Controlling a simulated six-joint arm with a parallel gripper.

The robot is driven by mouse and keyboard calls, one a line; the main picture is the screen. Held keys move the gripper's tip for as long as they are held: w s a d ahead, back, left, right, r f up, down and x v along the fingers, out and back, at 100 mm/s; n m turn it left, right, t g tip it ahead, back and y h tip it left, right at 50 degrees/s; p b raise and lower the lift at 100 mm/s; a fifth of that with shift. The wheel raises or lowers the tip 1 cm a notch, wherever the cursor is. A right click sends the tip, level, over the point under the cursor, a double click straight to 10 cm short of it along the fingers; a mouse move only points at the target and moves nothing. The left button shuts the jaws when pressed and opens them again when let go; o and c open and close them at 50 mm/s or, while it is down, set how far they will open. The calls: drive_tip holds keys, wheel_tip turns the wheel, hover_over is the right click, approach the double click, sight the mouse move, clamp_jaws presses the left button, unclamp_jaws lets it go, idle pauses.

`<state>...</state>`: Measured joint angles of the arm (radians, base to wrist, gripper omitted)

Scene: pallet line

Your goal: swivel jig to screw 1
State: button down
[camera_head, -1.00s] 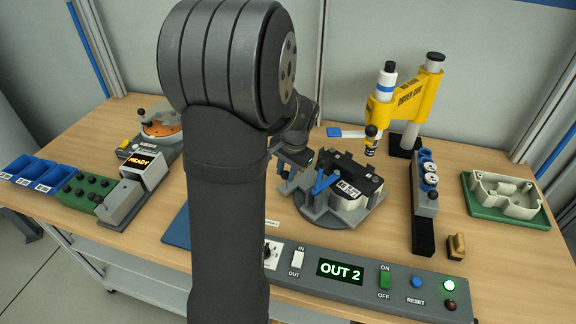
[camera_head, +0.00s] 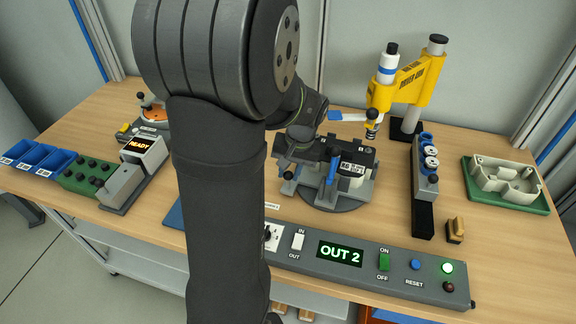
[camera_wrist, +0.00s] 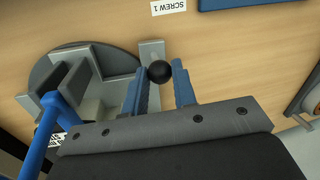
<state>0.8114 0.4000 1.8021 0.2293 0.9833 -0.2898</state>
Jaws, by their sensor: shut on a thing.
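The round swivel jig (camera_head: 336,203) stands mid-bench, with a grey base, upright jaws and a blue clamp lever (camera_head: 332,171). In the wrist view the jig's grey disc (camera_wrist: 45,72) is at left and the blue lever (camera_wrist: 60,112) at lower left. My gripper (camera_wrist: 161,82) has its blue fingers on either side of a black ball knob (camera_wrist: 159,72) by the jig's grey arm, and is shut on it. In the head view my gripper (camera_head: 289,178) is at the jig's left side, and the knob cannot be made out. A "SCREW 1" label (camera_wrist: 168,7) lies on the bench just beyond the knob.
A yellow driver arm (camera_head: 409,82) on a post stands behind right of the jig. A control panel (camera_head: 350,262) reading "OUT 2" runs along the front. A grey rack (camera_head: 424,185) and a green tray (camera_head: 506,205) stand right. A unit showing "READY" (camera_head: 138,145) stands left.

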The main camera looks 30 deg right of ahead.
drive_tip(key=shift+s+n, duration=0.3)
drive_tip(key=shift+s, duration=0.25)
drive_tip(key=c, duration=1.2)
unclamp_jaws()
drive_tip(key=d+r, duration=0.1)
drive_tip(key=r, duration=0.4)
drive_tip(key=s+r, duration=0.1)
drive_tip(key=r, duration=0.5)
drive_tip(key=d+r, duration=0.1)
drive_tip(key=r, duration=0.5)
drive_tip(key=shift+s+d+r, duration=0.1)
drive_tip(key=shift+s+d, duration=0.25)
drive_tip(key=shift+s, duration=0.05)
